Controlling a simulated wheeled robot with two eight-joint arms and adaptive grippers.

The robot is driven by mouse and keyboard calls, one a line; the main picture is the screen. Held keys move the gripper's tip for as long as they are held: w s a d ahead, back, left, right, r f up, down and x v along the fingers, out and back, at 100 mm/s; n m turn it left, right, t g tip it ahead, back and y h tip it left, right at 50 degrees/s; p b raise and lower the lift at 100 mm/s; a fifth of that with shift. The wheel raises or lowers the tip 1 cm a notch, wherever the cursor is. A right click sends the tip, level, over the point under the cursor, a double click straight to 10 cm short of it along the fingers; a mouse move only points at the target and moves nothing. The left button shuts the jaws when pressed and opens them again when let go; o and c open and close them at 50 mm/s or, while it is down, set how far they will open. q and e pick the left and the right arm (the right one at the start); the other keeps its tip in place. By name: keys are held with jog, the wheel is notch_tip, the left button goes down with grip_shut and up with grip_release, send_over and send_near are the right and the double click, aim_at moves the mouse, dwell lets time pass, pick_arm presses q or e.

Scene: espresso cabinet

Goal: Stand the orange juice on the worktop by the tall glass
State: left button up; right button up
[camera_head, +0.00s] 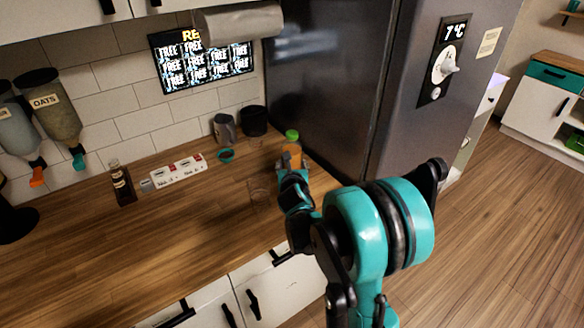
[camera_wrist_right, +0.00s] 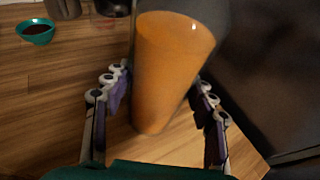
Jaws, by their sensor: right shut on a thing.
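The orange juice (camera_head: 292,151) is a bottle of orange liquid with a green cap, near the right end of the wooden worktop beside the fridge. My right gripper (camera_head: 294,178) is shut on it. In the right wrist view the orange juice (camera_wrist_right: 172,70) stands between the two fingers of the gripper (camera_wrist_right: 162,100), its lower end close to the worktop; I cannot tell whether it touches. The tall glass (camera_head: 259,191) is clear and faint, on the worktop just left of my right gripper. My left gripper is not in view.
A small teal bowl (camera_head: 226,155), a grey pitcher (camera_head: 224,130) and a dark canister (camera_head: 253,121) stand behind. A white power strip (camera_head: 179,172) and a dark bottle (camera_head: 122,184) are farther left. The fridge (camera_head: 350,80) bounds the right. The front-left worktop is clear.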

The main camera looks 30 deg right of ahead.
jog(key=o, duration=1.5)
jog(key=shift+f, duration=0.1)
jog(key=shift+c, duration=0.2)
jog(key=shift+s+a+r, duration=0.1)
jog(key=shift+s+r, duration=0.05)
jog(key=shift+r, duration=0.15)
jog(key=s+a+r+m+g+y+p, duration=0.1)
jog(key=s+a+m+g+y, duration=0.1)
jog(key=s+a+m, duration=0.8)
jog(key=s+a+r+m+g+y+p, duration=0.1)
jog(key=s+a+m+g+y+p, duration=0.1)
jog(key=s+a+m, duration=0.9)
jog(key=s+m+g+y, duration=0.1)
jog(key=s+m+y, duration=0.1)
jog(key=s+m, duration=0.5)
jog(key=shift+s+a+r+m+y, duration=0.2)
jog(key=shift+s+m+y, duration=0.15)
jog(key=shift+m, duration=0.75)
